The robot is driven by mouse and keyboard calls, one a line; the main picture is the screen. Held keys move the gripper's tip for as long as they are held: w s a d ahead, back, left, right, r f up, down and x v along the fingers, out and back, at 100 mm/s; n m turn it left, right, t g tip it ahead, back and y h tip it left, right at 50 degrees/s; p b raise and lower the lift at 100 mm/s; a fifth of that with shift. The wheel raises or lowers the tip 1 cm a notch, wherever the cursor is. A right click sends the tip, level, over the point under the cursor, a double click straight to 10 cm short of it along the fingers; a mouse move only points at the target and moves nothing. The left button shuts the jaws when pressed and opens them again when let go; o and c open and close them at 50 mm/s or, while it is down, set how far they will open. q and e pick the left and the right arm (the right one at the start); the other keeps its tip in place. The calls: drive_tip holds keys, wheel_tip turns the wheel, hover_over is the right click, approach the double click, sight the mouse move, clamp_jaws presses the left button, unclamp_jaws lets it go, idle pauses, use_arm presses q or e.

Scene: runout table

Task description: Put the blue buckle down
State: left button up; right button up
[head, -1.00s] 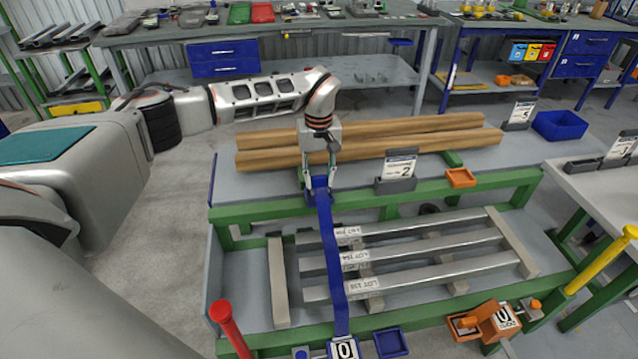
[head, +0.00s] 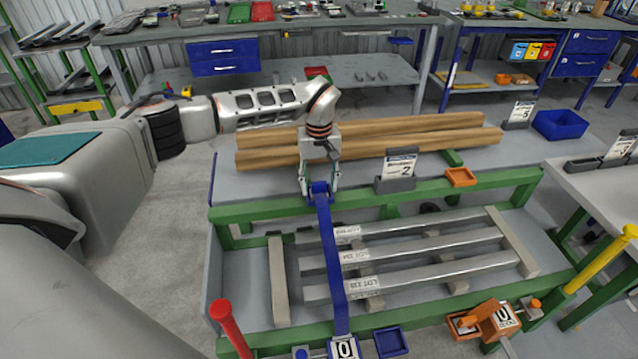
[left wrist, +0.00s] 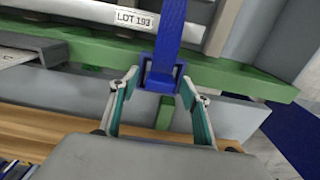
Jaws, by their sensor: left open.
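The blue buckle (head: 321,193) sits at the far end of a blue strap (head: 332,262), at the green rail behind the metal bars. It also shows in the left wrist view (left wrist: 160,83), upper middle, with the strap running away from it. My left gripper (head: 320,187) is open, with one finger on each side of the buckle. In the left wrist view the left gripper (left wrist: 159,77) has its fingers spread, with gaps beside the buckle. Whether the buckle rests fully on the rail is hard to tell. My right gripper is not in view.
Wooden beams (head: 420,135) lie behind the buckle. A sign numbered 2 (head: 400,168) and an orange tray (head: 460,177) stand to its right. Several labelled metal bars (head: 430,255) lie in front. A red post (head: 228,325) stands at front left.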

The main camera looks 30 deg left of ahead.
sight(319, 183)
use_arm(q)
wheel_tip(319, 183, up, 12)
idle(0.5)
drive_tip(key=shift+r, duration=0.1)
